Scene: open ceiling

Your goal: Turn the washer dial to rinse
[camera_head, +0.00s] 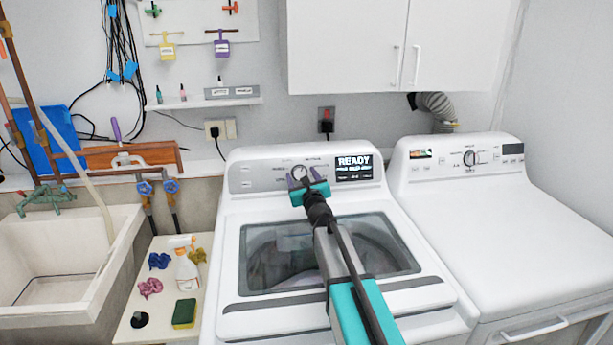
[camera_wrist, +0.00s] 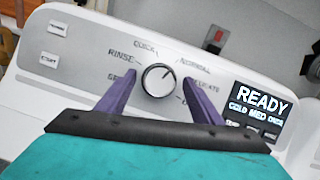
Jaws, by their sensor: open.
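The washer (camera_head: 410,285) is the left of two white machines, with a control panel at its back. The dial's white mark appears to point up and right, toward NORMAL. The RINSE label (camera_wrist: 121,57) is at the dial's upper left, with QUICK above it. Other labels are partly hidden by my fingers. My gripper (camera_wrist: 158,84) is open, its purple fingers on either side of the dial with a gap visible on each side. It reaches the panel in the head view (camera_head: 307,177).
A display (camera_wrist: 258,106) right of the dial reads READY. Two buttons are at the panel's left. The dryer (camera_head: 530,210) stands to the right with its own dial. A sink (camera_head: 60,265) and a counter with a spray bottle (camera_head: 187,270) and sponge are to the left.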

